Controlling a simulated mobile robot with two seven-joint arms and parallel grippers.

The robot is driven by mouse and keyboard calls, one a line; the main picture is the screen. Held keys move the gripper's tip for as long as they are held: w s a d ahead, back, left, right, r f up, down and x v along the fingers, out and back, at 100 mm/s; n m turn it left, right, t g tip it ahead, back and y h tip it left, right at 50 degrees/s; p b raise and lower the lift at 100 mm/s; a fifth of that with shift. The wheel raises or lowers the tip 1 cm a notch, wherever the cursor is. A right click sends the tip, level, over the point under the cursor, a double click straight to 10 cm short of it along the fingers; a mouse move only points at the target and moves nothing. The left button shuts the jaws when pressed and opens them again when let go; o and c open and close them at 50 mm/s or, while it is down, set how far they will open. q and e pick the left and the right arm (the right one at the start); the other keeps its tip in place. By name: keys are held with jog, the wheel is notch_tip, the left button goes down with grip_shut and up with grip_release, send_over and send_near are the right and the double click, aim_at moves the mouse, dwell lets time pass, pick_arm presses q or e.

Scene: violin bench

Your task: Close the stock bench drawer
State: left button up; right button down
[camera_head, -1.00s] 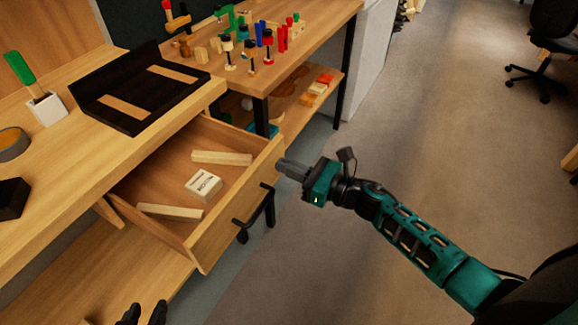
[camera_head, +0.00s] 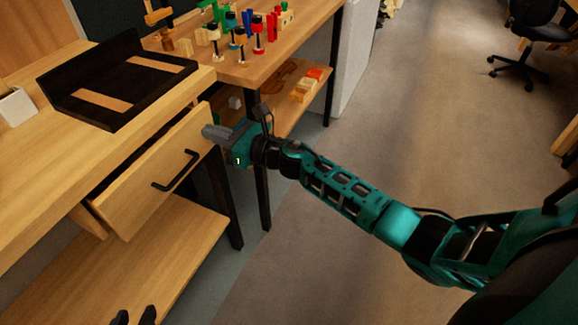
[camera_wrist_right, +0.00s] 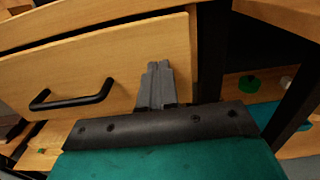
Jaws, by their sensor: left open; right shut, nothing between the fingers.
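The stock bench drawer shows its wooden front (camera_head: 140,195) with a black bar handle (camera_head: 176,171). It is pushed most of the way into the bench (camera_head: 60,185), and a narrow dark gap shows above the front. Its inside is hidden. My right gripper (camera_head: 207,131) is shut and empty, with its tips at the right end of the drawer front. In the right wrist view the grey fingers (camera_wrist_right: 157,75) lie against the front (camera_wrist_right: 140,55), right of the handle (camera_wrist_right: 70,98); exact contact is hard to tell. My left gripper (camera_head: 134,317) is open at the bottom edge, below the drawer.
A black tray (camera_head: 62,87) lies on the bench top above the drawer. A second table (camera_head: 285,45) with several coloured clamps stands behind my right gripper, its black leg (camera_head: 262,185) close by. A lower shelf (camera_head: 130,270) runs under the drawer.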

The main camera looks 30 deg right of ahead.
aim_at(198, 129)
jog(key=b+x, duration=0.2)
jog(key=x, duration=0.2)
jog(key=shift+w+a+f, duration=0.1)
jog(key=shift+w+a, duration=0.25)
jog(key=shift+w, duration=0.05)
pick_arm(q)
jog(key=f, duration=0.3)
jog(key=shift+s+d, duration=0.25)
jog(key=shift+s, duration=0.05)
pick_arm(e)
jog(key=shift+r, duration=0.25)
jog(key=shift+w+a+r, duration=0.1)
jog(key=shift+r, duration=0.05)
